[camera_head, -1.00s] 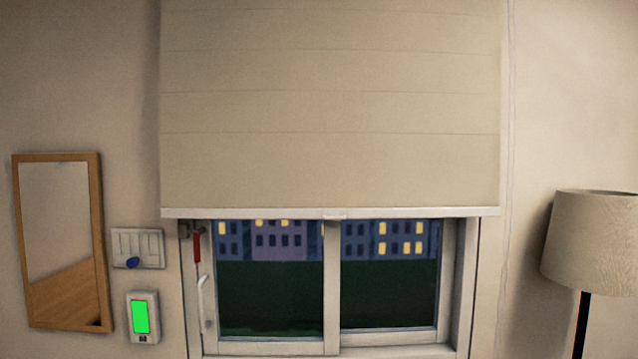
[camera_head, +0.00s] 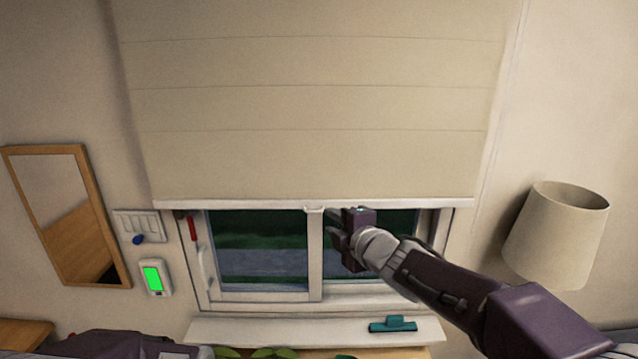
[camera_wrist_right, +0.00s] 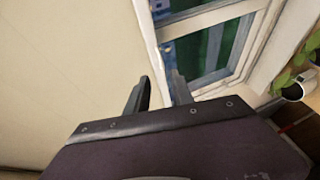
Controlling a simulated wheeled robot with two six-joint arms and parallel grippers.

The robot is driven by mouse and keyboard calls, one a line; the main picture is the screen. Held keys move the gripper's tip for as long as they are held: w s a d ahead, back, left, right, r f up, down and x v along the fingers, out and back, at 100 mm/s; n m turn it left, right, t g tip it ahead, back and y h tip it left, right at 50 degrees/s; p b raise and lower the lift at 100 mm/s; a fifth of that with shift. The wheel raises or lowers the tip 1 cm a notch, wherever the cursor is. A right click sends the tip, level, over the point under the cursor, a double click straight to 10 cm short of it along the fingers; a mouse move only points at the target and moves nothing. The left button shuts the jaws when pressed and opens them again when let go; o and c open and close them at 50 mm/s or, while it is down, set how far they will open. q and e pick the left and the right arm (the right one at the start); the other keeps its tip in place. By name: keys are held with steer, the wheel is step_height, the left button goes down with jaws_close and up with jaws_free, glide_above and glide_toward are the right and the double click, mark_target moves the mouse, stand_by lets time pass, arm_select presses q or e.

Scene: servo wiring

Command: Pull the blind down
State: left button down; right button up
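The beige blind (camera_head: 310,110) hangs over the upper part of the window, with a white bottom rail (camera_head: 230,203) and a small pull tab (camera_head: 314,209) at its middle. My right gripper (camera_head: 333,223) is just right of the tab, below the rail, with its fingers apart. In the right wrist view the gripper (camera_wrist_right: 160,92) is open and the rail edge (camera_wrist_right: 152,50) runs toward the gap between the fingers. I cannot tell whether they touch it. Part of my left arm shows at the bottom left of the head view; its gripper is out of view.
The window (camera_head: 262,255) has a red-and-white handle (camera_head: 196,240) at left and a sill (camera_head: 280,331) carrying a teal squeegee (camera_head: 392,324). A mirror (camera_head: 92,215), switch panel (camera_head: 140,226) and green-screened device (camera_head: 153,278) are at left. A lamp (camera_head: 555,235) stands at right.

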mark_target(314, 212)
steer(key=p+x, duration=0.1)
steer(key=x, duration=0.7)
steer(key=shift+w+f, duration=0.2)
steer(key=shift+w+a+f, duration=0.15)
steer(key=shift+w+a, duration=0.1)
steer(key=shift+w, duration=0.2)
steer(key=shift+s, duration=0.1)
steer(key=shift+d, duration=0.1)
jaws_close()
stand_by(0.5)
